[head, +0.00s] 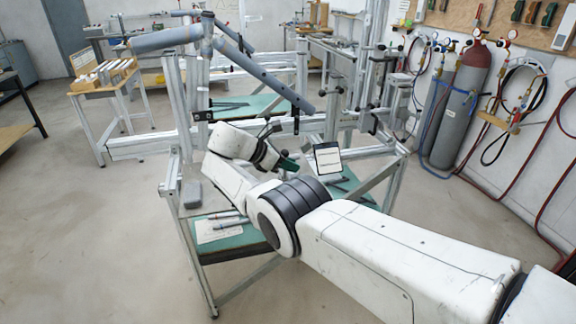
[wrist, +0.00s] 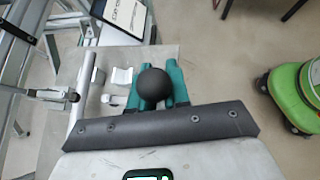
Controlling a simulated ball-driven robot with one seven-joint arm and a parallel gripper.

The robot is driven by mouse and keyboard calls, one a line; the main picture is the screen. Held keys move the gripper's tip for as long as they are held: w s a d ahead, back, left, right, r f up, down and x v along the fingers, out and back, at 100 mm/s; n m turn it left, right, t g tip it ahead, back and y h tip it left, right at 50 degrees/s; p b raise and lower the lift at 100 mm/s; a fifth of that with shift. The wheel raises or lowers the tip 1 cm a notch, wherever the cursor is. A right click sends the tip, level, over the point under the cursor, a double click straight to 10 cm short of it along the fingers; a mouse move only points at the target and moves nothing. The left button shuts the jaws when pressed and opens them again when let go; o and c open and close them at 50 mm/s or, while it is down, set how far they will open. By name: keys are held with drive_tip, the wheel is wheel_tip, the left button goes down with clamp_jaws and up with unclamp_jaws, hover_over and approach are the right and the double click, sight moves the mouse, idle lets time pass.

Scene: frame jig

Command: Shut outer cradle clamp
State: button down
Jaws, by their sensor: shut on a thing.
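In the wrist view a round black knob (wrist: 154,88) sits between the teal fingers of my gripper (wrist: 158,68), which is shut on it. The knob looks like the handle end of the outer cradle clamp; the lever and clamp body behind it are hidden. White cradle-like blocks (wrist: 122,77) lie just left of the fingers, beside a pale tube or bar (wrist: 82,92). In the head view my gripper (head: 287,165) reaches in low at the frame jig (head: 172,100), near its front rail; the knob is too small or hidden there.
Sloping grey-blue tubes (head: 255,70) rise above. A green round machine (wrist: 297,95) stands on the floor at right.

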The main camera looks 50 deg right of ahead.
drive_tip(key=shift+d+r, duration=0.3)
drive_tip(key=shift+r, duration=0.1)
drive_tip(key=c, duration=1.5)
unclamp_jaws()
drive_tip(key=o, duration=0.3)
drive_tip(key=shift+s+d, duration=0.1)
drive_tip(key=shift+d, duration=0.15)
drive_tip(key=shift+f, duration=0.15)
drive_tip(key=shift+a+f, duration=0.1)
drive_tip(key=shift+a, duration=0.1)
drive_tip(key=b+v, duration=0.2)
drive_tip(key=v, duration=0.9)
drive_tip(key=shift+d, duration=0.1)
